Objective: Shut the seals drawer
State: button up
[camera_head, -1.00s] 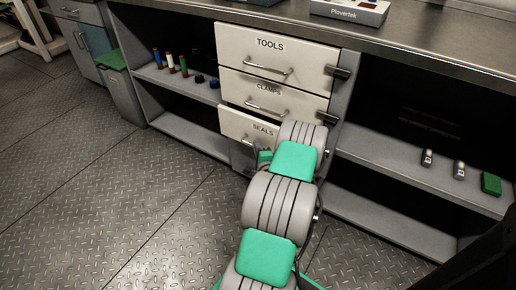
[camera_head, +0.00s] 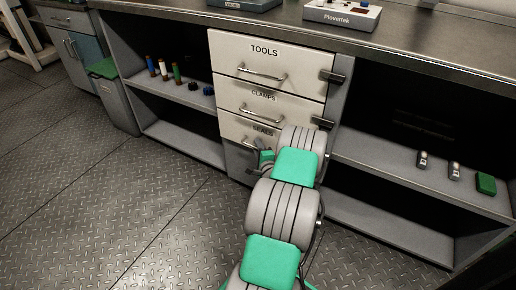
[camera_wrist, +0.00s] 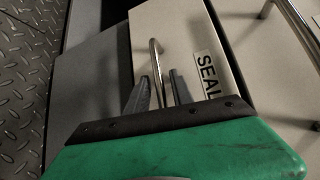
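The seals drawer (camera_head: 232,127) is the lowest of three pale drawers, and my arm hides part of its front. In the head view its front looks level, or nearly level, with the drawers above. The wrist view shows its pale front (camera_wrist: 188,30), its label (camera_wrist: 207,74) and its metal bar handle (camera_wrist: 155,55). My gripper (camera_wrist: 158,76) is at this handle, with one dark finger on each side of the bar. Gaps show between the fingers and the bar, so it looks open. In the head view my gripper (camera_head: 262,157) is mostly hidden behind my wrist.
The clamps drawer (camera_head: 290,110) and tools drawer (camera_head: 300,69) above look shut. Dark blocks (camera_head: 333,76) stick out at their right edges. Open shelves (camera_head: 390,165) flank the drawers. The floor (camera_head: 130,215) in front on the left is clear.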

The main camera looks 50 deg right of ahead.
jog(key=p+v, duration=0.1)
jog(key=v, duration=0.6)
jog(key=shift+s+a+p, duration=0.15)
jog(key=shift+s+p, duration=0.15)
jog(key=shift+s, duration=0.05)
